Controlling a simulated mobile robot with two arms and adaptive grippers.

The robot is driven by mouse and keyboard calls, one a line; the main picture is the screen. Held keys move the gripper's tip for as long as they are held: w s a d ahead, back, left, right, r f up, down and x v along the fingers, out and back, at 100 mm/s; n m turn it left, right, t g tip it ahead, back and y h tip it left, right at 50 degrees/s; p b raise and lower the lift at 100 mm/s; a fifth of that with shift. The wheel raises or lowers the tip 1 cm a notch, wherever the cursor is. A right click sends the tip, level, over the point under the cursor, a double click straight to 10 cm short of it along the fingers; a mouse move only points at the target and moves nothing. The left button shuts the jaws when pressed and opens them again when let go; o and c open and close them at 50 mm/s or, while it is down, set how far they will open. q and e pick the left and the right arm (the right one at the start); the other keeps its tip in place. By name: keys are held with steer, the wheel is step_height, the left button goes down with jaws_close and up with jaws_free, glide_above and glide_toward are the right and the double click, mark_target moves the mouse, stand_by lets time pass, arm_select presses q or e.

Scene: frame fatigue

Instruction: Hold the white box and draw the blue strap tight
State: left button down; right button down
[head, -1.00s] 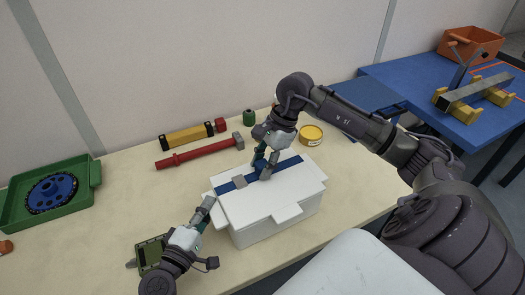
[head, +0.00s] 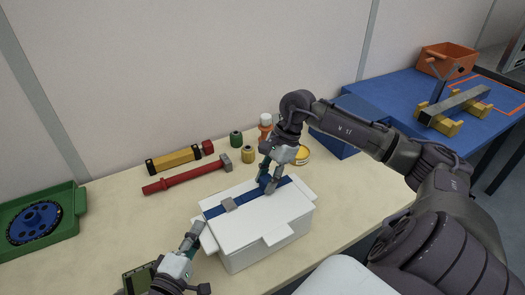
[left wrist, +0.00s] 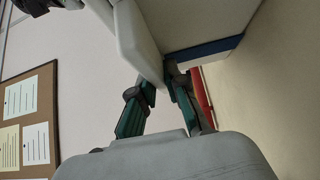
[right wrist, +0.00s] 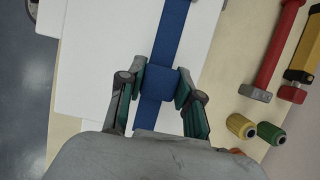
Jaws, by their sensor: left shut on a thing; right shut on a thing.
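The white box (head: 262,244) stands lidded on the pale table. My left gripper (head: 198,229) is shut on the box's left-end flange; the left wrist view shows this white flange (left wrist: 140,45) between the fingers. The buckle is not visible there.
Behind the box lie a red hammer (head: 185,179) and a yellow-black level (head: 175,160). Green (head: 236,138) and yellow (head: 248,155) spools stand near it. A green tray (head: 70,205) is at left. A blue case (head: 335,140) is behind my right arm.

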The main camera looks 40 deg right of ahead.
arm_select(q)
steer(key=shift+a+f, duration=0.15)
steer(key=shift+f, duration=0.25)
arm_select(e)
steer(key=c, duration=0.8)
jaws_free()
steer(key=shift+d, duration=0.2)
steer(key=shift+o, duration=0.2)
steer(key=v, duration=1.2)
steer(key=shift+s, duration=0.1)
arm_select(q)
steer(key=c, duration=1.1)
jaws_free()
steer(key=shift+w, duration=0.1)
steer(key=shift+r, duration=0.15)
steer(key=v, duration=1.2)
